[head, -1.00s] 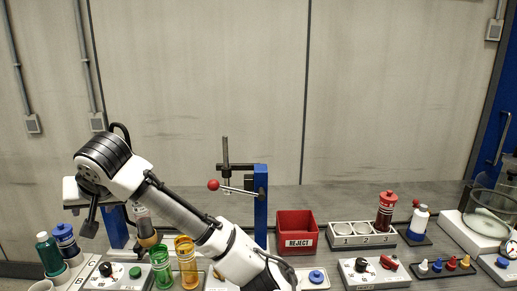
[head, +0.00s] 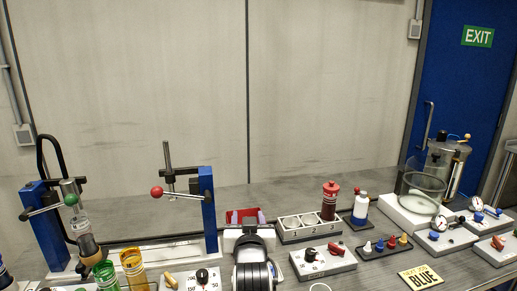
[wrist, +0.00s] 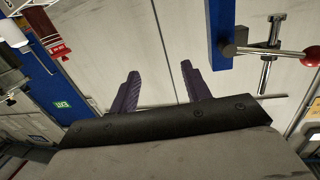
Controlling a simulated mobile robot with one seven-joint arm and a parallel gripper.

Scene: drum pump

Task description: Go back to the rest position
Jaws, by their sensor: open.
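In the wrist view my gripper (wrist: 161,86) is open, with its two dark fingers wide apart and nothing between them. Behind the fingers is only the pale wall. The fingers cannot be made out in that view. The wrist view is turned over; a red-knobbed lever (wrist: 311,56) and a blue post (wrist: 217,30) hang at its upper right, clear of the fingers.
A press with a blue post (head: 208,210) stands left of my arm. Another press with a green knob (head: 71,199) is farther left, with a clear bottle at it.

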